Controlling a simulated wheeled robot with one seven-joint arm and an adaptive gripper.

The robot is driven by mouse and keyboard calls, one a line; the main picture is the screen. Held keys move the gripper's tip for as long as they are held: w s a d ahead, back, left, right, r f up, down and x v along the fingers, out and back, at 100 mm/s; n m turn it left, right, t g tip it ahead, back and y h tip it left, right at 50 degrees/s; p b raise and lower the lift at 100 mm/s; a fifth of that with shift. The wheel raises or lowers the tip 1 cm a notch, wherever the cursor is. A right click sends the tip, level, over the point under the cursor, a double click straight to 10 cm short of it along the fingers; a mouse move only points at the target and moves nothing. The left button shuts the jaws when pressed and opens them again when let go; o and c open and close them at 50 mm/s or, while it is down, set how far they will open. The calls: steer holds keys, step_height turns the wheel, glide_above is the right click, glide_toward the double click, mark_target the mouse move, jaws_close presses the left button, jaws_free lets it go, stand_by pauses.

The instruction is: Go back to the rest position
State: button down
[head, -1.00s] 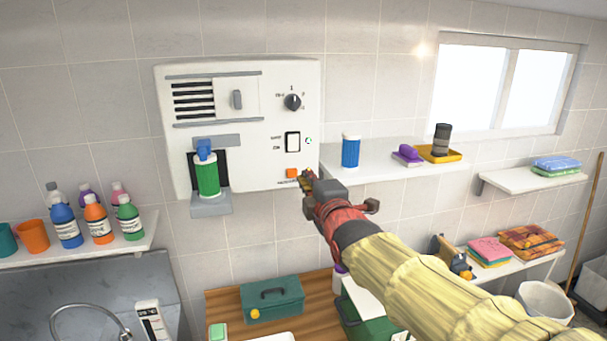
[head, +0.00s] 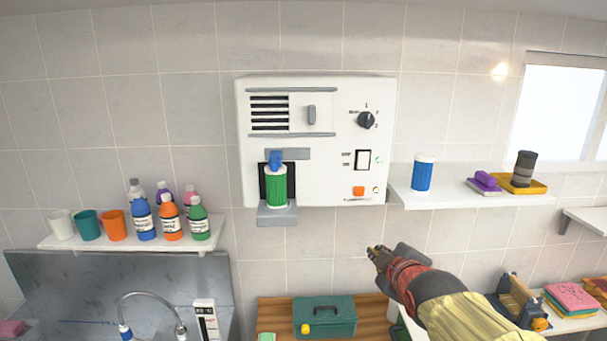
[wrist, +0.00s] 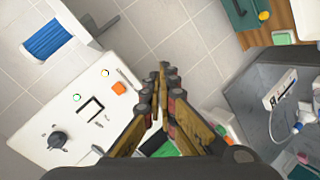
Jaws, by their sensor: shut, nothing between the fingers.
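My gripper (head: 378,253) is in the lower right of the head view, in front of the tiled wall and below the white wall panel (head: 220,0) region's lower right corner. It is shut and empty. In the wrist view my gripper (wrist: 163,72) shows its fingers together, with nothing between them. The white wall unit (head: 320,180) has a vent, a dark knob (head: 366,120), a switch (head: 363,159) and an orange button (head: 358,190). A green bottle with a blue top (head: 277,188) stands on its small grey ledge. My gripper is apart from the unit.
A shelf (head: 470,200) at right holds a blue canister (head: 423,173) and a purple brush (head: 485,182). A left shelf (head: 70,243) holds cups and several bottles. A green toolbox (head: 325,316) sits on the wooden counter below. Open space lies before the wall.

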steer(key=s+f+m+g+b, duration=0.7)
steer(key=s+f+m+b, duration=0.4)
steer(key=s+f, duration=1.5)
steer(key=s+b, duration=0.2)
steer(key=b, duration=0.1)
steer(key=shift+s+a+g+b, duration=0.3)
steer(key=shift+s+a+g, duration=0.05)
steer(key=shift+s+g, duration=0.05)
